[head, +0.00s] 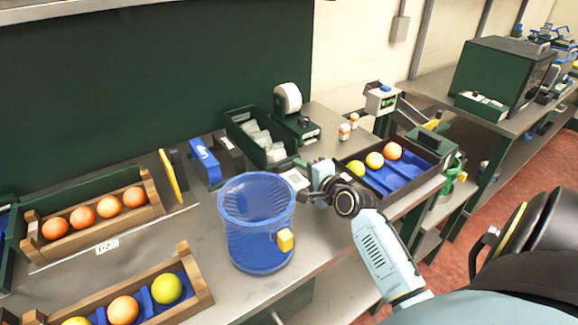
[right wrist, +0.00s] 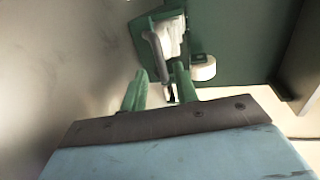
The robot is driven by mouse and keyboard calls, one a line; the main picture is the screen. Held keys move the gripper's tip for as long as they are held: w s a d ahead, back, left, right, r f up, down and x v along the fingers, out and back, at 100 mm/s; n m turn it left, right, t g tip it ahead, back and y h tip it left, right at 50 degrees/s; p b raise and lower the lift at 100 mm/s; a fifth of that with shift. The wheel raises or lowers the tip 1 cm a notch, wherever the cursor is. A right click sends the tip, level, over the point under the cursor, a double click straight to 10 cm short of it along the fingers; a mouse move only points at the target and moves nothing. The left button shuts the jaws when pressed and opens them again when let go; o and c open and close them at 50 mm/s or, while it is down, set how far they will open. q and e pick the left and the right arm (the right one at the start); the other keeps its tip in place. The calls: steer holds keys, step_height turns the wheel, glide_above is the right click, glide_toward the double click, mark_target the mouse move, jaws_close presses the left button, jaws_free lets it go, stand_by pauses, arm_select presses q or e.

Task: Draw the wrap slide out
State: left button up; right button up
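The wrap slide (head: 233,123) is a long dark green tray with pale wraps in it, at the back middle of the bench in the head view. In the right wrist view its green end (right wrist: 140,32) shows at the top, with a grey bar-like handle (right wrist: 154,50) in front of the white wraps. My right gripper (head: 297,165) is near the slide's front end. In the right wrist view its two green fingers (right wrist: 160,70) stand apart, with the grey bar around the gap between them. I see no firm contact. My left gripper is not in view.
A blue bin (head: 257,220) with a yellow tag stands left of my right gripper. A label dispenser (head: 296,115) with a white roll stands right of the slide. A blue tray (head: 392,178) of fruit lies right of my arm. Wooden crates (head: 95,225) of oranges are at left.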

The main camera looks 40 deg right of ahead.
mark_target(291, 165)
steer(key=x, duration=0.6)
steer(key=shift+b, duration=0.4)
steer(key=shift+c, duration=0.3)
jaws_close()
